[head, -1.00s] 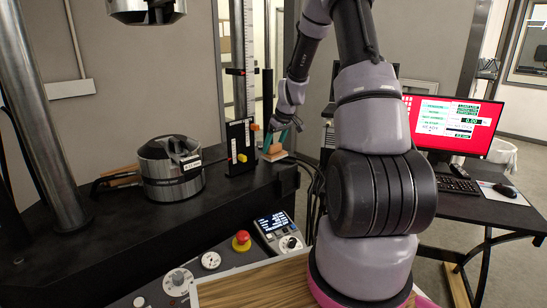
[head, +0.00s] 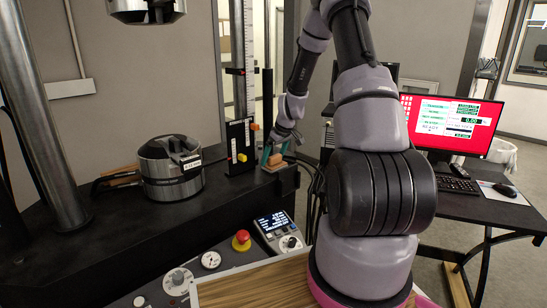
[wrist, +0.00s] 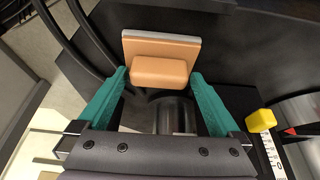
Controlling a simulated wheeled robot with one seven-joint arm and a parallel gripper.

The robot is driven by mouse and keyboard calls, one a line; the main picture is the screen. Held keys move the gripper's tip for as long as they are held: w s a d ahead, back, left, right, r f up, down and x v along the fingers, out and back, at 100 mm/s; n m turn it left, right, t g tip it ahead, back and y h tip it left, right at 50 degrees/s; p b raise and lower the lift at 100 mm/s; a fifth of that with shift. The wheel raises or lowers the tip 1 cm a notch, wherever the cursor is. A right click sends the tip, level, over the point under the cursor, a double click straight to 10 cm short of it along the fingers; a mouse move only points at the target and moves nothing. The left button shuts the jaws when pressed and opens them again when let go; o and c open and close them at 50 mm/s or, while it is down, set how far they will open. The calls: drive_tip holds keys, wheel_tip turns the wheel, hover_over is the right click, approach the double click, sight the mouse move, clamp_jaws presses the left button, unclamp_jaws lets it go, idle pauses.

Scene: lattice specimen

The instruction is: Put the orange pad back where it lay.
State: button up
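The orange pad (wrist: 160,48) is a flat plate with a grey edge and a raised orange block on it. In the wrist view it lies just ahead of my gripper (wrist: 160,75). The two teal fingers are spread, one on each side of the block, with a narrow gap seen at each side. In the head view the pad (head: 275,161) is small, at the right end of the black machine table, with my gripper (head: 275,153) right at it. Its underside is hidden, so I cannot tell whether it rests on the table.
A black gauge block with a yellow marker (head: 242,157) stands just left of the pad. A steel cylindrical fixture (head: 172,182) is further left on the black table (head: 110,225). A red stop button (head: 241,238) is in front. A monitor (head: 455,125) stands at right.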

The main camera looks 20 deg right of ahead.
drive_tip(key=s+a+r+m, duration=0.1)
drive_tip(key=s+r, duration=0.3)
drive_tip(key=r, duration=0.6)
drive_tip(key=s+a+r, duration=0.1)
drive_tip(key=s+r, duration=0.4)
drive_tip(key=r, duration=0.5)
drive_tip(key=s+a+r+m+t, duration=0.1)
drive_tip(key=s+a+r+m, duration=0.1)
drive_tip(key=s, duration=0.6)
drive_tip(key=s+a+r+m+t, duration=0.1)
drive_tip(key=s+a+r+m, duration=0.2)
drive_tip(key=s+r, duration=0.4)
drive_tip(key=s+a+r+m+t, duration=0.1)
drive_tip(key=s+a+r+m, duration=0.1)
drive_tip(key=s, duration=0.8)
wheel_tip(320, 180, up, 3)
drive_tip(key=shift+a+f+m, duration=0.1)
drive_tip(key=shift+a+m, duration=0.2)
drive_tip(key=shift+a, duration=0.5)
